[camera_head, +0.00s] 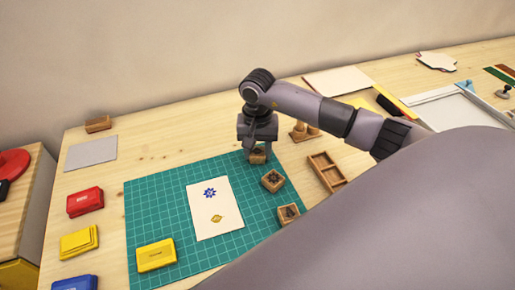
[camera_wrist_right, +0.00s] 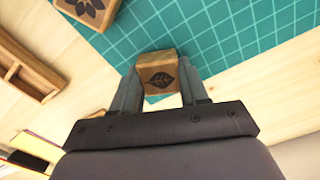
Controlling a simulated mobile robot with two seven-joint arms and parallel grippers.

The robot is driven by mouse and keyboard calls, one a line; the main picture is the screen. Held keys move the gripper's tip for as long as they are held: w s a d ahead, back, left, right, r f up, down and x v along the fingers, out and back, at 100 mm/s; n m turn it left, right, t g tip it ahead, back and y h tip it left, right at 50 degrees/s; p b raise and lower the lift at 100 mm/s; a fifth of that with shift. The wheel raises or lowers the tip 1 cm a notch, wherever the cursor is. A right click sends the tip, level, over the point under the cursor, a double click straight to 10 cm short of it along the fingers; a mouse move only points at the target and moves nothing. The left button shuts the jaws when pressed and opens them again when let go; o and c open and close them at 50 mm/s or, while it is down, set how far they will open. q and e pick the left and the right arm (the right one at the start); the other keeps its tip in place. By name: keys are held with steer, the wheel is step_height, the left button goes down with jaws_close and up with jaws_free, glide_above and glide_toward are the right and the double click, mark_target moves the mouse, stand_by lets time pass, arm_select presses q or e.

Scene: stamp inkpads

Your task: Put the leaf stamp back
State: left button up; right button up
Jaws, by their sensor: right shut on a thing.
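The leaf stamp (camera_head: 258,156) is a small wooden block with a dark leaf on its top; the leaf shows clearly in the right wrist view (camera_wrist_right: 160,78). My right gripper (camera_head: 258,143) is shut on it, one finger on each side, as the right wrist view (camera_wrist_right: 160,90) also shows. The stamp is at the far right corner of the green cutting mat (camera_head: 150,205). I cannot tell whether it touches the mat. My left gripper is not in view.
A flower stamp (camera_head: 273,180) and another stamp (camera_head: 289,213) stand nearer on the mat. A card (camera_head: 230,195) bears blue and yellow prints. A yellow inkpad (camera_head: 156,255) lies on the mat; red (camera_head: 85,201) and other pads are left. A wooden tray (camera_head: 326,171) is right.

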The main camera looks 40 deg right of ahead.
mark_target(258, 151)
steer(key=shift+f, duration=0.2)
steer(key=o, duration=0.9)
steer(key=shift+r, duration=0.1)
steer(key=shift+r, duration=0.2)
steer(key=shift+r+b, duration=0.3)
steer(key=shift+r, duration=5.65)
